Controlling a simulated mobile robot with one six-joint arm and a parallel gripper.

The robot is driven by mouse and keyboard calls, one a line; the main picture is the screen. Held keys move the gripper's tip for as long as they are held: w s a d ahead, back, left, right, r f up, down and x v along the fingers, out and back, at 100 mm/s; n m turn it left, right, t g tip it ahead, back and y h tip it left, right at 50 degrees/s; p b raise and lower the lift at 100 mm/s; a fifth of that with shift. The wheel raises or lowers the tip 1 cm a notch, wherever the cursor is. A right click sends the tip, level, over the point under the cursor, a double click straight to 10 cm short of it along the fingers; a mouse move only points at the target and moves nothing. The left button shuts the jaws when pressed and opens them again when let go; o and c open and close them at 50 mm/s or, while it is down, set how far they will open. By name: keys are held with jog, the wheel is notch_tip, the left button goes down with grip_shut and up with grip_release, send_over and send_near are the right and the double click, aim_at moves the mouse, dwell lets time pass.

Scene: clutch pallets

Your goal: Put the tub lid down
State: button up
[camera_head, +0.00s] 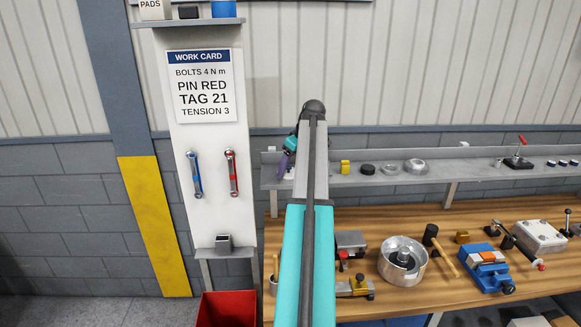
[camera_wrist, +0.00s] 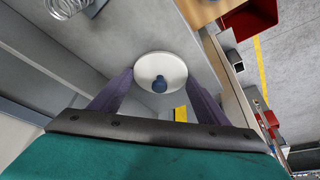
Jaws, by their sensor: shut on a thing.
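In the wrist view, a round white lid (camera_wrist: 146,69) with a dark blue knob sits between the two purple fingers of my gripper (camera_wrist: 160,80). The fingers are shut on it at its sides. Behind it is a long light grey surface, which looks like the metal shelf; I cannot tell whether the lid touches it. In the head view, part of my gripper (camera_head: 287,160) shows at the left end of the grey shelf (camera_head: 440,176), beside my arm. No tub can be made out clearly.
Below, the wooden bench (camera_head: 470,218) holds a round metal housing (camera_head: 402,262) and a blue vise (camera_head: 486,270). A red bin (camera_head: 226,310) stands lower left.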

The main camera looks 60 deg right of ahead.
jog(key=o, duration=1)
jog(key=shift+o, duration=0.2)
jog(key=shift+r, duration=0.2)
jog(key=b+v, duration=0.5)
jog(key=v, duration=0.7)
jog(key=shift+s+f, duration=0.15)
